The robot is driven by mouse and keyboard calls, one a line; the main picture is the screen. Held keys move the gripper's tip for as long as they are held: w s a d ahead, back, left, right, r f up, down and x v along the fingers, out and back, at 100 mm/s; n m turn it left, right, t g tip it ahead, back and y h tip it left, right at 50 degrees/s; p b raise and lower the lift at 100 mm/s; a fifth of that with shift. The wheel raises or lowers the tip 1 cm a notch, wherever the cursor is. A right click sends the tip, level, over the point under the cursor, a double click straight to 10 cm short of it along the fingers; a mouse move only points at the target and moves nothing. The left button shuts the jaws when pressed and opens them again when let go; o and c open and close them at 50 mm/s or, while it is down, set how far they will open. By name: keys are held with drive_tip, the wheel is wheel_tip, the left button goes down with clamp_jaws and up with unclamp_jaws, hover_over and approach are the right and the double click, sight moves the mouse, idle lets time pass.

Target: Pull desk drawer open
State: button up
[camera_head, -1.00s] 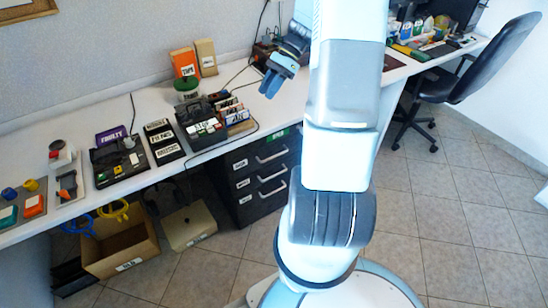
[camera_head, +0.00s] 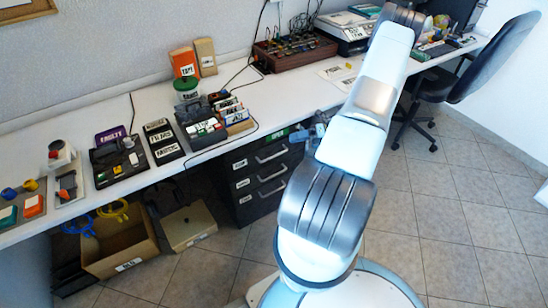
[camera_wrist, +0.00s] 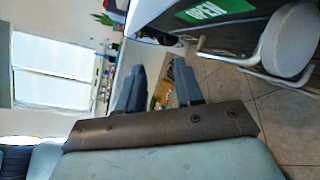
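The dark desk drawer unit (camera_head: 241,170) stands under the white desk, its three stacked drawers apparently shut. Each has a pale bar handle; the top handle (camera_head: 271,154) is near the desk edge. A green label sits at the unit's upper right. My gripper (camera_head: 309,134) is beside that upper right corner, partly hidden by my arm. In the wrist view my gripper (camera_wrist: 157,85) shows two blue-grey fingers spread apart with nothing between them.
The white desk (camera_head: 255,103) runs above the drawers, holding a black organiser (camera_head: 203,125) and a brown control box (camera_head: 295,52). A cardboard box (camera_head: 120,246) and a beige box (camera_head: 188,226) stand on the floor at left. An office chair (camera_head: 490,65) is at right. Tiled floor is clear before the drawers.

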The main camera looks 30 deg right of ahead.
sight(273, 157)
drive_tip(key=s+d+f+m+t+h, duration=0.15)
drive_tip(key=s+f+m+t, duration=0.25)
drive_tip(key=f+m+t, duration=0.7)
drive_tip(key=w+a+g, duration=0.1)
drive_tip(key=w+a, duration=0.2)
drive_tip(key=w+a+n+g, duration=0.1)
drive_tip(key=w+a, duration=0.2)
drive_tip(key=w+a+g, duration=0.1)
drive_tip(key=w+a, duration=0.2)
drive_tip(key=a, duration=0.1)
drive_tip(key=shift+f+n+y, duration=0.25)
drive_tip(key=shift+f+n, duration=0.05)
drive_tip(key=shift+n, duration=0.1)
drive_tip(key=shift+c, duration=0.5)
drive_tip(key=shift+g, duration=0.3)
clamp_jaws()
